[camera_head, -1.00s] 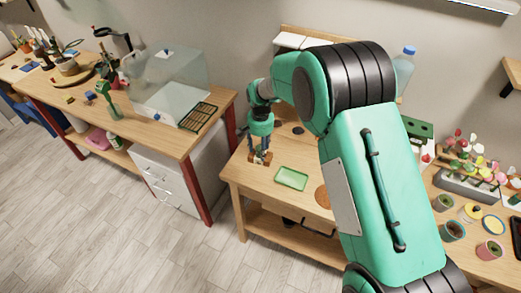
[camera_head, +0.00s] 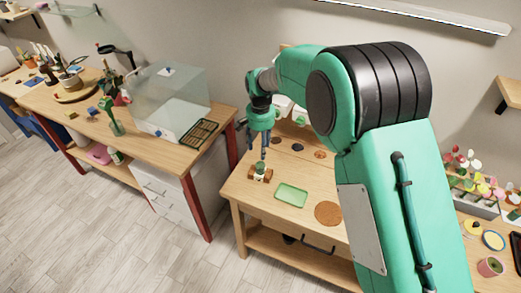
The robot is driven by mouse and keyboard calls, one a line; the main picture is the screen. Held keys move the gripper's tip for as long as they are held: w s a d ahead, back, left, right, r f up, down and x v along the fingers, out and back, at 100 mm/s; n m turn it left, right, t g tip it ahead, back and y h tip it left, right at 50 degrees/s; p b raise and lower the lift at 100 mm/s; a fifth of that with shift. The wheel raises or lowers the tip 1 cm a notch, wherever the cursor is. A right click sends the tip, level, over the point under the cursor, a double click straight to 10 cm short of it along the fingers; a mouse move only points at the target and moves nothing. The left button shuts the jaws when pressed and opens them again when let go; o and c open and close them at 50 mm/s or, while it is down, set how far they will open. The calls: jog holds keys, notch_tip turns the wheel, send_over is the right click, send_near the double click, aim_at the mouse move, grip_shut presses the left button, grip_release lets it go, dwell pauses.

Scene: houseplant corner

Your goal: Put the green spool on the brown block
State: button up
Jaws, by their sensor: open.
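The small brown block (camera_head: 267,177) lies on the wooden table near its left edge. A small green and white piece, which looks like the green spool (camera_head: 260,168), stands upright on top of the block. My gripper (camera_head: 264,157) is just above the spool with its fingers pointing down. It is open and looks empty, apart from the spool. The exact gap between fingertips and spool is too small to measure.
A green tray (camera_head: 291,195) and a round brown mat (camera_head: 328,213) lie in front on the table (camera_head: 261,208). Small dark discs (camera_head: 298,147) lie behind. A bench with a clear box (camera_head: 170,97) stands to the left. My arm hides much of the table's right part.

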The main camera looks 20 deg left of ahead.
jog(key=shift+r, duration=0.1)
dwell(0.8)
jog(key=s+d+r+m+t+y, duration=0.1)
jog(key=s+d+r, duration=0.2)
jog(key=d+r, duration=1.1)
jog(key=s+d+r+t, duration=0.1)
jog(key=s+d+r, duration=0.3)
jog(key=d+r, duration=1)
jog(key=s+d+r+t, duration=0.1)
jog(key=s+d, duration=0.4)
jog(key=d, duration=0.3)
jog(key=s+d+t, duration=0.1)
jog(key=s+d, duration=0.5)
jog(key=d, duration=0.2)
jog(key=s+d+f, duration=0.1)
jog(key=s+d, duration=0.3)
jog(key=s, duration=0.3)
jog(key=s+d+f+t+h, duration=0.1)
jog(key=s+d, duration=0.3)
jog(key=s, duration=0.3)
jog(key=shift+d+f+m+t, duration=0.15)
jog(key=shift+d+m+t, duration=0.15)
jog(key=shift+m, duration=0.1)
jog(key=shift+f+b, duration=0.6)
